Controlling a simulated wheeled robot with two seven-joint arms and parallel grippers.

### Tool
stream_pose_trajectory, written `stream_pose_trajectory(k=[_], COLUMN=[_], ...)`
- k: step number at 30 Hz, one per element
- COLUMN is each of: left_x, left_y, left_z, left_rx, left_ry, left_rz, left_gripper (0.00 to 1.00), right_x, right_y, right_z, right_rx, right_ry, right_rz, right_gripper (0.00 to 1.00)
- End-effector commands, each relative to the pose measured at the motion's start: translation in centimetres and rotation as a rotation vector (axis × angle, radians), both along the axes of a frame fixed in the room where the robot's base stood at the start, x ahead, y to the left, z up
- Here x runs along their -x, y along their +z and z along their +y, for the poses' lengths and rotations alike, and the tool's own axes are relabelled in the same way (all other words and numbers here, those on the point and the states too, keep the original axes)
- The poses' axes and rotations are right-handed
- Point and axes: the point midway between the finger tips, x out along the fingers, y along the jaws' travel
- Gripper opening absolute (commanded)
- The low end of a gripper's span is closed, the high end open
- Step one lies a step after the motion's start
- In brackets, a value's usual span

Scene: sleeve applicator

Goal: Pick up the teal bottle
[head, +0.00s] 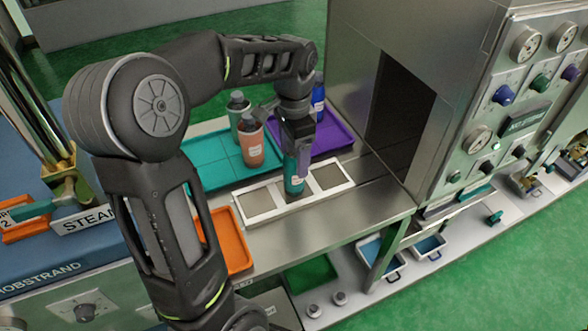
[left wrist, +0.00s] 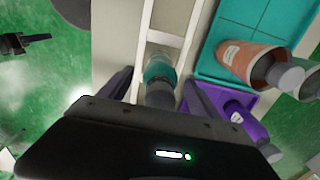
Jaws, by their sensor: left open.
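The teal bottle (head: 294,184) stands in the middle section of a white-framed holder (head: 256,216) on the metal counter. My left gripper (head: 298,158) reaches down over it from above and hides its upper part in the head view. In the left wrist view the teal bottle (left wrist: 160,67) shows its dark grey cap towards me, between the two open fingers (left wrist: 160,88). The fingers are on either side of the cap, with a visible gap; I cannot tell whether either touches. My right gripper is not in view.
A salmon bottle (head: 251,145) and a grey-green bottle (head: 237,108) stand on the teal tray (head: 210,170), left of my gripper. A blue bottle (head: 318,92) stands on the purple tray (head: 335,132) behind. An orange tray (head: 236,243) lies at front left. A steel machine (head: 400,50) rises on the right.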

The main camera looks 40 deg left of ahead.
Motion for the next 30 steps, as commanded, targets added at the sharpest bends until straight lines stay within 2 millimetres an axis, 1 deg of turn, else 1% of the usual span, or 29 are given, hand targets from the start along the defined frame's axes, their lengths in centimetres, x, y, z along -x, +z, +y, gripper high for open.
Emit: stream_pose_trajectory(k=[8, 30], left_x=[-0.01, -0.01], left_y=[0.03, 0.03], left_z=[0.00, 0.00], left_rx=[0.000, 0.000], left_ry=[0.000, 0.000], left_rz=[0.000, 0.000], left_gripper=[0.72, 0.11], right_x=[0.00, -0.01], right_y=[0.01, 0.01], right_z=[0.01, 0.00], right_rx=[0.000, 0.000], right_ry=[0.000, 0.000], right_rz=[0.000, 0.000], right_gripper=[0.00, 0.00])
